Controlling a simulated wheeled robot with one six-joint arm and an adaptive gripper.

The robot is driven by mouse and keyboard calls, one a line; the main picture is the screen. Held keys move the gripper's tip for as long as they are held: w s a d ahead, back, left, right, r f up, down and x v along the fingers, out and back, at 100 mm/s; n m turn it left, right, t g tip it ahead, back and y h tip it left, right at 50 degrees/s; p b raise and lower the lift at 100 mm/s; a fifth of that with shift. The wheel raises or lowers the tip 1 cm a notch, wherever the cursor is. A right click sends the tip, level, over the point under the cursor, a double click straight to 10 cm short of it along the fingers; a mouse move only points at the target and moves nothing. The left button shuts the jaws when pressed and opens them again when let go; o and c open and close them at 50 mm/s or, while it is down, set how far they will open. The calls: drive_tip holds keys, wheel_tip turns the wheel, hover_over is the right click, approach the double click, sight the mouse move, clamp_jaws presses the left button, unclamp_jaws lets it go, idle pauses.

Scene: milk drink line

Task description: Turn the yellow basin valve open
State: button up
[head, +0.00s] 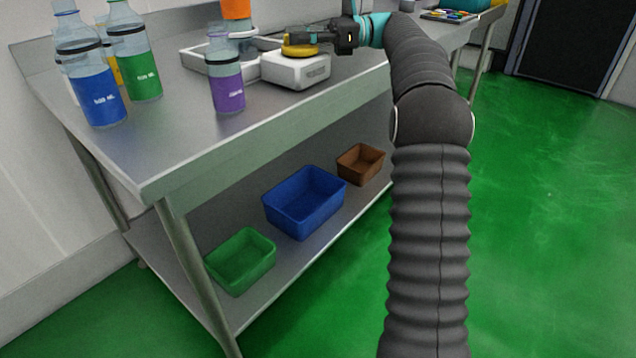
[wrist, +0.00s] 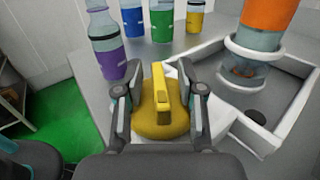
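The yellow basin valve (head: 298,49) is a round knob on top of a white box (head: 297,70) on the steel table. In the wrist view, the yellow valve (wrist: 162,121) has a raised bar handle (wrist: 161,86) pointing away from me. My gripper (wrist: 160,75) is open, with one finger on each side of the handle and a visible gap to each. In the head view, my gripper (head: 312,39) reaches the valve from the right, level with it.
A white-walled basin (wrist: 270,135) with a dark drain stands right of the valve, under an orange-topped clear vessel (wrist: 265,35). A purple-label bottle (head: 226,92) stands close left. Blue (head: 98,97) and green (head: 140,75) bottles stand farther left. Bins, including a blue one (head: 305,202), sit on the lower shelf.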

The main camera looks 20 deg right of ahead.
drive_tip(key=m+t, duration=0.2)
drive_tip(key=t, duration=0.1)
drive_tip(key=shift+s+t, duration=0.1)
drive_tip(key=shift+t, duration=0.2)
drive_tip(key=m+t+h+b, duration=0.1)
drive_tip(key=m+t, duration=0.1)
drive_tip(key=t, duration=0.1)
drive_tip(key=shift+f+b, duration=0.15)
drive_tip(key=shift+b, duration=0.15)
drive_tip(key=m+t+h+b, duration=0.1)
drive_tip(key=t+b, duration=0.1)
drive_tip(key=m+t+h+b, duration=0.1)
drive_tip(key=m+b, duration=0.1)
drive_tip(key=shift+f+t+h+b, duration=0.2)
drive_tip(key=shift+t+h+b, duration=0.1)
drive_tip(key=shift+t+b, duration=0.1)
drive_tip(key=m+t+h+b, duration=0.3)
drive_tip(key=b, duration=0.2)
drive_tip(key=shift+r+t+h, duration=0.1)
drive_tip(key=shift+t+h, duration=0.2)
drive_tip(key=v, duration=1.4)
drive_tip(key=s+a+f+n+g+h+p, duration=0.2)
drive_tip(key=s+a+f+n+g+h, duration=0.1)
drive_tip(key=s+a+f+n, duration=0.3)
drive_tip(key=s+a+f+n+g+h+p, duration=0.2)
drive_tip(key=s+a+f+n, duration=0.4)
drive_tip(key=s+f+n, duration=0.4)
drive_tip(key=shift+s+f+g+h+p, duration=0.3)
drive_tip(key=shift+s+f+g+h, duration=0.2)
drive_tip(key=shift+s+f+g, duration=0.65)
